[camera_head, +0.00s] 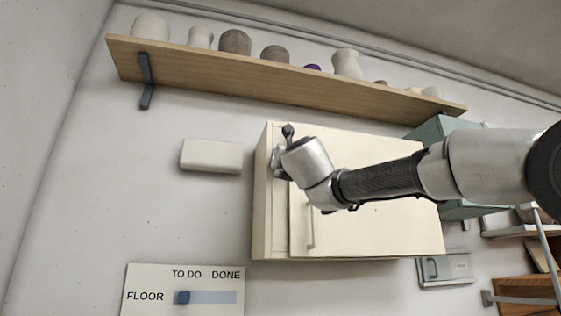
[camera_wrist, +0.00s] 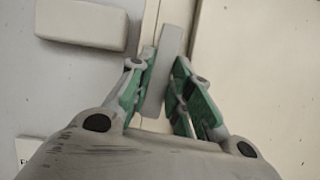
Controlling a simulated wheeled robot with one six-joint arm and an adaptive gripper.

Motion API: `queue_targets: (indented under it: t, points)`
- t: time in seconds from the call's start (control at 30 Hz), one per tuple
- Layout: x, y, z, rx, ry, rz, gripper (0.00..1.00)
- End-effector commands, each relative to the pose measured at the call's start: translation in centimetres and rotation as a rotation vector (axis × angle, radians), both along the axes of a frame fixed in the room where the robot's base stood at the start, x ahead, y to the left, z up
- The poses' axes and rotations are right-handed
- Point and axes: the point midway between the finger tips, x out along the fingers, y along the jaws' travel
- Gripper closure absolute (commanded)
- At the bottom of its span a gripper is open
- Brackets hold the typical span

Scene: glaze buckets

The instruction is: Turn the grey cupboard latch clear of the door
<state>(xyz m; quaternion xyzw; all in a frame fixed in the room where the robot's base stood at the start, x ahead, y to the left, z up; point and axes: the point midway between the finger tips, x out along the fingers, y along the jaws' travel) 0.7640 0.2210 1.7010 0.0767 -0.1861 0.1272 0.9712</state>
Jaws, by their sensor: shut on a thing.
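The cream cupboard (camera_head: 400,235) hangs on the wall, and its door (camera_head: 370,225) is closed with a vertical bar handle (camera_head: 309,232). The grey latch is a flat bar near the door's upper left edge. In the wrist view the latch (camera_wrist: 168,62) stands between the green-padded fingers of my gripper (camera_wrist: 160,66), which is shut on it. The latch runs nearly along the seam, slightly tilted; I cannot tell whether it overlaps the door. In the head view my gripper (camera_head: 279,160) is at the cupboard's upper left, and my wrist hides most of the latch.
A white box-like block (camera_head: 211,156) is on the wall left of the cupboard; it also shows in the wrist view (camera_wrist: 82,24). A wooden shelf (camera_head: 270,78) with several pots runs above. A TO DO/DONE board (camera_head: 185,290) is lower left. A teal cabinet (camera_head: 435,130) stands right.

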Motion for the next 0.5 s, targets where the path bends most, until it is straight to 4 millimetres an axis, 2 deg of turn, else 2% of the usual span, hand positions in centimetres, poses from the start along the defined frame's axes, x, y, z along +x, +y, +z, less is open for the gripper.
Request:
queue_targets:
  t: [0.17, 0.43, 0.47, 0.5]
  points:
    - [0.05, -0.17, 0.03, -0.1, -0.029, -0.002, 1.0]
    - [0.03, -0.09, -0.03, -0.114, -0.032, 0.0, 1.0]
    - [0.02, -0.08, -0.03, -0.114, -0.032, 0.0, 0.78]
    - [0.03, -0.09, -0.03, -0.114, -0.032, 0.0, 0.7]
